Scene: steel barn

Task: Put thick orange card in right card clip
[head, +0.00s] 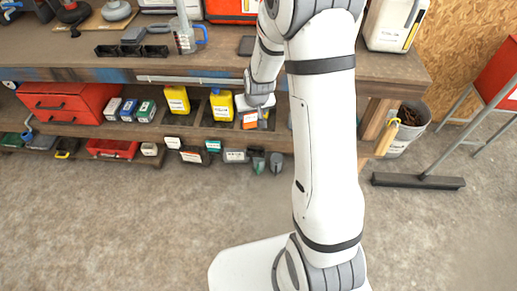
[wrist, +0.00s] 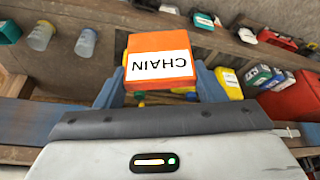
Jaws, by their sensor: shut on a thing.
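A thick orange card (wrist: 160,45) with a white label reading CHAIN is between the two blue fingers of my gripper (wrist: 160,88) in the wrist view. The label text appears upside down there. In the head view my gripper (head: 262,112) is at the front of the workbench shelving, below the worktop edge, and the orange card (head: 250,124) shows beside it. My gripper is shut on the card. I cannot clearly make out the right card clip in either view; my arm and gripper cover part of the shelf front.
Yellow bottles (head: 177,100) and a red toolbox (head: 68,103) stand on the shelf left of my gripper. Several labelled containers (head: 235,156) line the lower shelf. The worktop (head: 300,66) overhangs above. A bucket (head: 408,130) stands right of the bench. The floor in front is clear.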

